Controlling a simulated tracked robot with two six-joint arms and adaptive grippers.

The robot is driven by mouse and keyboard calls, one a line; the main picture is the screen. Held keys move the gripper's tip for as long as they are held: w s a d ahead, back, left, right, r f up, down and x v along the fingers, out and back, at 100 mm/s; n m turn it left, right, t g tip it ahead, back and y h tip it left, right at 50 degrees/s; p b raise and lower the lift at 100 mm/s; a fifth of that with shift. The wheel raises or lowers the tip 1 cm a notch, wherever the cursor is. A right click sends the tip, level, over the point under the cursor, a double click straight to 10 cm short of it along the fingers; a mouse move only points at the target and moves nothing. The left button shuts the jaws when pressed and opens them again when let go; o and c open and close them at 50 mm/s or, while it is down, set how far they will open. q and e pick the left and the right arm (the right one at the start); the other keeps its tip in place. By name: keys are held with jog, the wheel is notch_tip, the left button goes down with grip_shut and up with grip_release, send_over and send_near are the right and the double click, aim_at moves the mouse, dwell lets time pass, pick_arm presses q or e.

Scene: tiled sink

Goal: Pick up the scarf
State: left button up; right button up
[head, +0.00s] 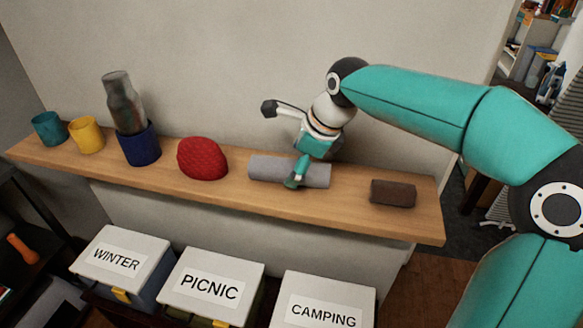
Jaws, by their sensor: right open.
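A grey rolled bundle (262,169), which looks like the scarf, lies lengthwise on the wooden shelf, right of the middle. My right gripper (282,146) is open and empty above and in front of the bundle. One finger reaches left with a dark tip, clear of the shelf; the other, teal, points down and covers part of the bundle. I cannot tell whether that finger touches it. My left gripper is not in view.
The wooden shelf (232,191) also holds a teal cup (48,130), a yellow cup (86,136), a blue cup (138,148) with a grey bottle (122,98) in it, a red textured lump (202,158) and a brown block (393,193). Labelled boxes (245,270) stand below.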

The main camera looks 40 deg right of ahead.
jog(key=shift+x, duration=1.4)
jog(key=shift+r, duration=0.1)
jog(key=c, duration=1.3)
jog(key=shift+r, duration=0.1)
